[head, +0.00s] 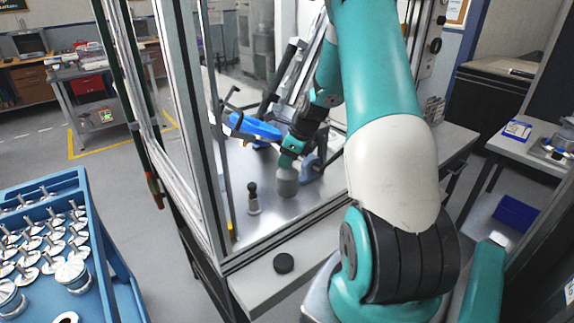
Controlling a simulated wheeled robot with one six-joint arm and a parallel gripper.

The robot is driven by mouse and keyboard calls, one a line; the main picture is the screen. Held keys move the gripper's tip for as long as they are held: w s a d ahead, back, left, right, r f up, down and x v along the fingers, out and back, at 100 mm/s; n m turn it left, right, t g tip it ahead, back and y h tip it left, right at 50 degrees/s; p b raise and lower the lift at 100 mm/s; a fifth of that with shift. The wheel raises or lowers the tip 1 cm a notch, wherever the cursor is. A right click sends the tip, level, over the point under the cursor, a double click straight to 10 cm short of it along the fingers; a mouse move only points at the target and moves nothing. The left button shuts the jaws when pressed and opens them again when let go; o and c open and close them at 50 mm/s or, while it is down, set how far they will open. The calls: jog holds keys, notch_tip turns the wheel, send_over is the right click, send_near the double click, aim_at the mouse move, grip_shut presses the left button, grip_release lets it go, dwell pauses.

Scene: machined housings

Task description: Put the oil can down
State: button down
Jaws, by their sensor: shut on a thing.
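My gripper (290,162) is inside the framed machine cell, at the end of my teal arm, pointing down. It is small and partly dark in the head view, and its fingers are hard to make out. A grey rounded body, which looks like the oil can (286,184), is directly under the gripper, and the gripper is shut on it. The can looks roughly upright, low over the metal worktop (240,222). I cannot tell whether its base touches the worktop.
A small grey piece with a black knob (253,198) stands left of the can. A grey-blue fixture (312,168) is close on its right, and a blue device (254,128) is behind. Frame posts (195,130) bound the cell. A black puck (284,263) lies on the front ledge.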

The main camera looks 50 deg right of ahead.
jog(key=shift+f, duration=1.4)
jog(key=c, duration=0.9)
grip_release()
jog(key=shift+o, duration=0.2)
jog(key=b+v, duration=0.2)
jog(key=v, duration=1)
